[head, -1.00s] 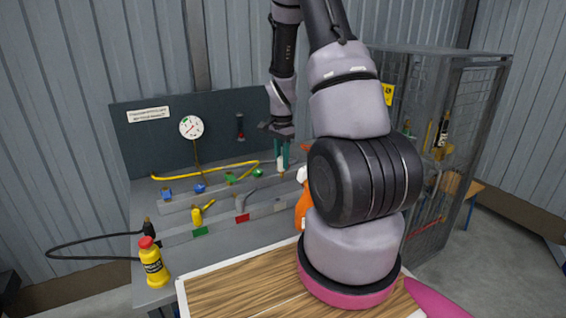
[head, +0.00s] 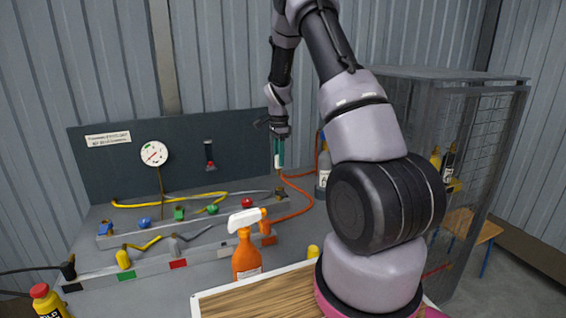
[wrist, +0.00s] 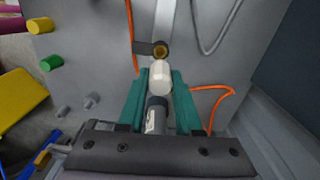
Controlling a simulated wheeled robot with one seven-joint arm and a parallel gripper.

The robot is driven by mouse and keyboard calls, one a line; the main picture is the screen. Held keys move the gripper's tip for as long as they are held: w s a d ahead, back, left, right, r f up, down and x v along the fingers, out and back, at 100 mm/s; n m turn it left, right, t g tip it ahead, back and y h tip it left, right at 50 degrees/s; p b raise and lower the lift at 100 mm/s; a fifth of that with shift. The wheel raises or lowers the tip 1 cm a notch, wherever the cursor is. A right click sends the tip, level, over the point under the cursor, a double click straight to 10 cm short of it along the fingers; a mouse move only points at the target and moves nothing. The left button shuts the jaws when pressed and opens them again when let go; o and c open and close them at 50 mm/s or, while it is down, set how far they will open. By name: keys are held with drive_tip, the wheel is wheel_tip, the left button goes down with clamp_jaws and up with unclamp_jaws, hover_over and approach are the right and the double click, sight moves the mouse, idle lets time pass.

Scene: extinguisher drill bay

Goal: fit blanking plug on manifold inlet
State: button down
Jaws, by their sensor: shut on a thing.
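My gripper (wrist: 160,82) has teal fingers shut on the blanking plug, a dark cylinder with a rounded white end (wrist: 160,76). In the wrist view the white end points at a brass-ringed opening (wrist: 161,51) on a dark fitting, seemingly the manifold inlet; a small gap seems to show between them. In the head view my gripper (head: 279,152) is above the right end of the bench's rear rail, with the white end (head: 279,162) pointing down over a small dark fitting (head: 280,192). Whether they touch is unclear there.
An orange spray bottle (head: 246,258) stands at the bench front, and a clear bottle (head: 325,172) right of my gripper. An orange hose (head: 300,208) loops beside the fitting. Coloured valves (head: 212,209) line the rails (head: 130,236). A mesh cage (head: 480,130) stands right.

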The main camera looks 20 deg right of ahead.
sight(279, 174)
drive_tip(key=shift+d+f, duration=0.15)
drive_tip(key=shift+f, duration=1.75)
drive_tip(key=shift+f, duration=0.45)
drive_tip(key=shift+f, duration=1)
drive_tip(key=shift+f, duration=0.85)
idle(0.9)
drive_tip(key=c, duration=0.5)
unclamp_jaws()
drive_tip(key=shift+r, duration=0.1)
